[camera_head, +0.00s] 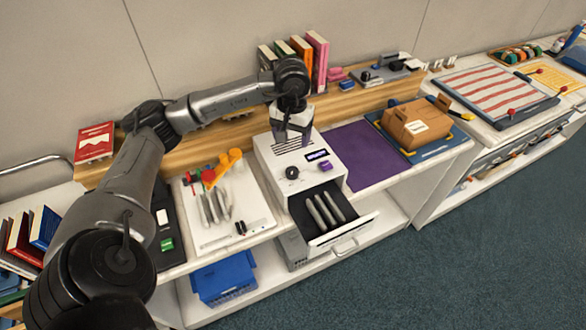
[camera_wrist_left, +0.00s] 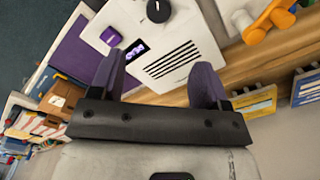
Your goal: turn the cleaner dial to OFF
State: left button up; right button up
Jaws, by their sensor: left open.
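The cleaner (camera_head: 280,158) is a white box on the counter with black vent slots, a small purple-lit display (camera_head: 317,155) and a black round dial (camera_head: 292,172) on its top. Its front drawer (camera_head: 345,228) is pulled out and holds several grey sticks. The dial also shows at the top edge of the left wrist view (camera_wrist_left: 158,10); its pointer setting is too small to read. My left gripper (camera_head: 291,138) is open and empty above the back part of the cleaner, behind the dial. In the left wrist view its purple fingers (camera_wrist_left: 162,84) are spread apart, with the vent slots beyond them.
A white tray (camera_head: 255,222) with grey tools and an orange piece lies left of the cleaner. A purple mat (camera_head: 352,150) and a brown box (camera_head: 412,128) are to its right. Books (camera_head: 318,62) stand on the wooden ledge behind. The open drawer juts out over the floor.

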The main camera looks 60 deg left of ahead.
aim_at(292, 170)
pick_arm(q)
jog(key=shift+m, duration=0.4)
notch_tip(292, 170, down, 14)
jog(key=p, duration=0.4)
jog(key=shift+r+p, duration=0.1)
jog(key=shift+p, duration=0.25)
jog(key=c, duration=0.9)
jog(key=shift+c, duration=0.2)
